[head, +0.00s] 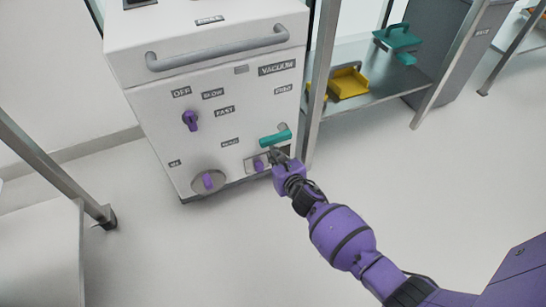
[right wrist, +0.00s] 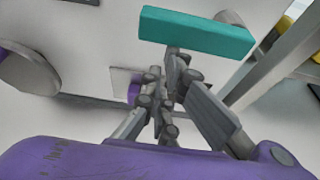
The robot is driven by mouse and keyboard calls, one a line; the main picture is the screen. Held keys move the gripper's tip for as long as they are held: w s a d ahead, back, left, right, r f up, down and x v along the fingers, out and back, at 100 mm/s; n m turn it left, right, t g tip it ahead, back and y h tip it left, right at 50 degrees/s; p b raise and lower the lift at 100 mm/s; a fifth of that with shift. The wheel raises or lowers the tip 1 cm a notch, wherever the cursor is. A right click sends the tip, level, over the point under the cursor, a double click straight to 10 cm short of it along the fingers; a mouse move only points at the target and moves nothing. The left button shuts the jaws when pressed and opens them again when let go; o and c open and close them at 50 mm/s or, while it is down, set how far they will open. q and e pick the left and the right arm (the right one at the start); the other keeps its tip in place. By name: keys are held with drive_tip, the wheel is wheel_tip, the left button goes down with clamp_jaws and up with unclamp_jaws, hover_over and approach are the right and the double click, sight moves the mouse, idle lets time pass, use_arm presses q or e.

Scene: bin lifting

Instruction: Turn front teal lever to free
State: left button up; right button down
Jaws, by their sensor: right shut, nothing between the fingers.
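The teal lever (head: 275,138) is on the lower right of the white machine's front panel, lying nearly level. In the right wrist view the teal lever (right wrist: 196,31) is a bar just beyond the fingertips. My right gripper (head: 276,154) is shut and empty, just below the lever. In the right wrist view the right gripper (right wrist: 165,65) has its fingers together near the bar's lower edge; I cannot tell whether they touch it. The lever's pivot and part of the plate behind are hidden. My left gripper is not in view.
The white machine (head: 150,100) has a grey handle bar (head: 218,48), a purple knob (head: 190,119) and lower purple knobs (head: 208,181). A metal post (head: 318,85) stands close right of the lever. A shelf holds a yellow tray (head: 348,82). The floor in front is clear.

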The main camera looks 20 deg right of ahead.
sight(265, 144)
drive_tip(key=shift+a+r+y, duration=0.15)
drive_tip(key=shift+r+y, duration=0.15)
drive_tip(key=shift+r, duration=0.05)
drive_tip(key=r+m+y+p, duration=0.1)
drive_tip(key=m, duration=0.1)
drive_tip(key=r+m+y+p, duration=0.1)
drive_tip(key=r+m, duration=0.1)
drive_tip(key=a+r+m+y+p, duration=0.1)
drive_tip(key=r, duration=0.1)
drive_tip(key=shift+m, duration=0.4)
drive_tip(key=d+r+m+t+y+b, duration=0.1)
drive_tip(key=d+r+m, duration=0.3)
drive_tip(key=m, duration=0.4)
drive_tip(key=shift+r+m+t+y, duration=0.3)
drive_tip(key=shift+r+t+y, duration=0.5)
drive_tip(key=shift+r+t, duration=0.1)
drive_tip(key=shift+a, duration=0.1)
